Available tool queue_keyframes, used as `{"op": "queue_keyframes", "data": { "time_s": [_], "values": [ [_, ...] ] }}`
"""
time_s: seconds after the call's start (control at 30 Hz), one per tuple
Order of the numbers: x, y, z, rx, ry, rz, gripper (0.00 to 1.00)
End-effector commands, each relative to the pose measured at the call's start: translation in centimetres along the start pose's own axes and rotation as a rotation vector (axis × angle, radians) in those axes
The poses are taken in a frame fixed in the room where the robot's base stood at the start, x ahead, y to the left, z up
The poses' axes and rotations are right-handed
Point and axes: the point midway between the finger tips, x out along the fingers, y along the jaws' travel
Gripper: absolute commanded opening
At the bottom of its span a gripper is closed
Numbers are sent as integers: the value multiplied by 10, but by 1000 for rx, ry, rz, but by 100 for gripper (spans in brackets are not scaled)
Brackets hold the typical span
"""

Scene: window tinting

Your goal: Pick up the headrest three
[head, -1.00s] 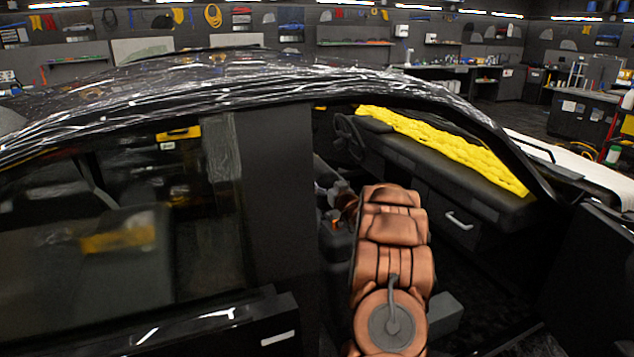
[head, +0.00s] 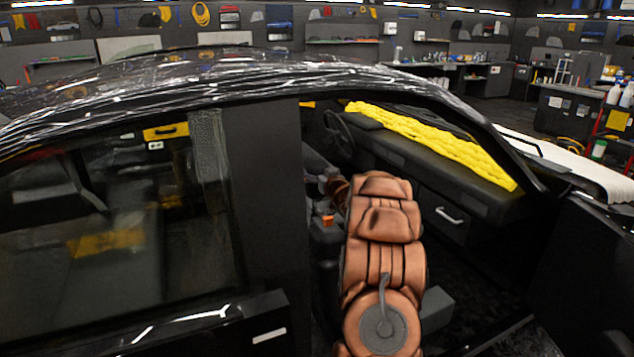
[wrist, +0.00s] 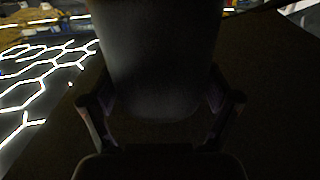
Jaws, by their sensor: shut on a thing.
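My gripper (wrist: 162,102) shows in the wrist view with one finger on each side of a dark, rounded headrest (wrist: 160,55). It is shut on the headrest, which fills the upper middle of that view. The picture is too dark to show the finger contact clearly or any mark on the headrest. In the head view my copper-coloured arm reaches through the open front door of the black car (head: 265,180). The gripper and the held headrest are hidden there behind my arm.
A yellow quilted cover (head: 430,145) lies along the dashboard, near the steering wheel (head: 340,133). The door frame pillar stands left of my arm and the open door (head: 590,270) is at the right. Bright hexagonal lines (wrist: 40,80) show at left in the wrist view.

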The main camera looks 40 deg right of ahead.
Motion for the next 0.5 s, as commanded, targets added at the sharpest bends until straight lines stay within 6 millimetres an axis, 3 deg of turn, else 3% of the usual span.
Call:
{"op": "queue_keyframes", "data": {
  "time_s": [0.03, 0.2, 0.5],
  "values": [
    [0, 0, -16, -6, 11, 0, 25],
    [0, 0, -60, -7, 13, 0, 25],
    [0, 0, -123, -6, 10, 0, 25]
  ]
}}
